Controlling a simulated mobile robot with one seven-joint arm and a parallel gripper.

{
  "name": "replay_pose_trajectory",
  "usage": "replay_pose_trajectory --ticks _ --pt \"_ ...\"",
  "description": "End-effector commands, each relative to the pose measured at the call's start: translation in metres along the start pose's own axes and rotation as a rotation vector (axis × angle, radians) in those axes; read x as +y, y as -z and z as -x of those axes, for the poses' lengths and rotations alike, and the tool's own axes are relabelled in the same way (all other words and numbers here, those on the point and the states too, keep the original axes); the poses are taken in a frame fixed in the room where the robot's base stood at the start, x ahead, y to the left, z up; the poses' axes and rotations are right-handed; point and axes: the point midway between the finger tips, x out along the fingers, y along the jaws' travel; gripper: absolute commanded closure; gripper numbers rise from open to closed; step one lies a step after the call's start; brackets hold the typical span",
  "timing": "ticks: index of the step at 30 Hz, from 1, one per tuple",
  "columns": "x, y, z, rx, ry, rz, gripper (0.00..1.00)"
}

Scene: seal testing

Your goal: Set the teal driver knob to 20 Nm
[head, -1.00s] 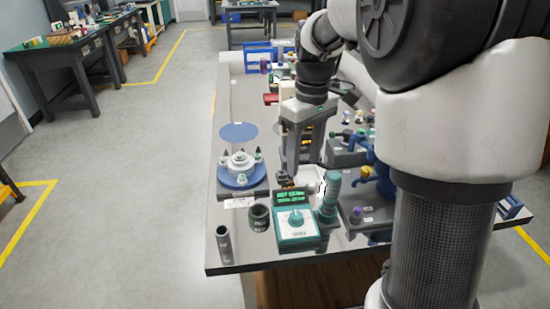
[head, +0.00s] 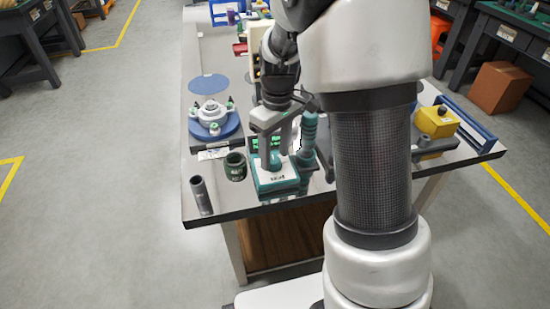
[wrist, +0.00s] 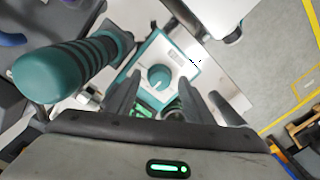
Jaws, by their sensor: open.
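The teal driver unit (head: 292,184) sits near the table's front edge, with a white face panel. Its round teal knob (wrist: 158,77) shows clearly in the wrist view; in the head view my gripper largely covers it. My gripper (head: 272,164) is open and points down over the panel. In the wrist view its fingertips (wrist: 159,80) appear on either side of the knob; contact cannot be told. The green display (wrist: 140,109) is partly hidden and its reading is not legible. The teal driver handle (wrist: 62,76) stands upright beside the unit.
A dark green cup (head: 235,167) and a grey tube (head: 201,195) stand left of the unit. A blue round fixture (head: 213,125) is behind them. A yellow box (head: 436,122) is at the right.

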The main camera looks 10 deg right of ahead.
Motion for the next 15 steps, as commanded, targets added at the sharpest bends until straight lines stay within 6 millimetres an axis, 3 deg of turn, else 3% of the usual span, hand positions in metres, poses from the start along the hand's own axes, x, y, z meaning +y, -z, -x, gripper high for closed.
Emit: replay_pose_trajectory --ticks 12,15 --pt "0.0 -0.0003 -0.0088 0.0 0.0 0.0 0.52" --pt "0.0 -0.0002 -0.0087 0.0 0.0 0.0 0.69"
